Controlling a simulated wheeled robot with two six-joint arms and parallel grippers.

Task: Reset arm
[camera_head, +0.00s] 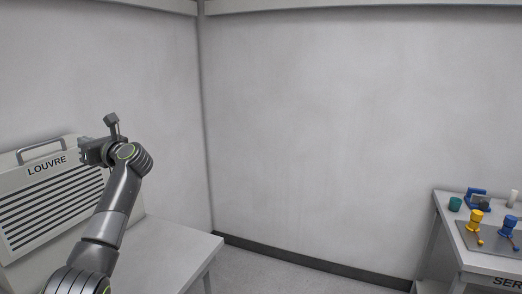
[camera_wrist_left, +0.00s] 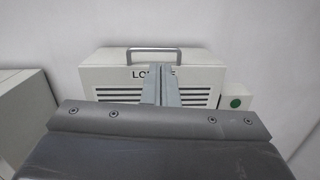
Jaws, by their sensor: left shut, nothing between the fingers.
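My left arm comes in from the lower left in the head view, with its gripper (camera_head: 84,153) in front of the upper right of the louvre panel (camera_head: 45,200). The panel is pale, with dark slats, a "LOUVRE" label and a grey handle (camera_head: 40,150) on top. In the left wrist view my left gripper (camera_wrist_left: 161,68) is shut and empty, its fingers together in front of the label. The handle (camera_wrist_left: 156,50) shows behind the fingertips; I cannot tell whether they touch the panel. My right gripper is not in view.
A pale table (camera_head: 180,255) extends right of the panel. A service bench (camera_head: 447,220) at the far right holds a tray with yellow (camera_head: 474,220) and blue (camera_head: 507,226) valve-like parts. A box with a green button (camera_wrist_left: 235,103) sits right of the panel. Floor between the tables is clear.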

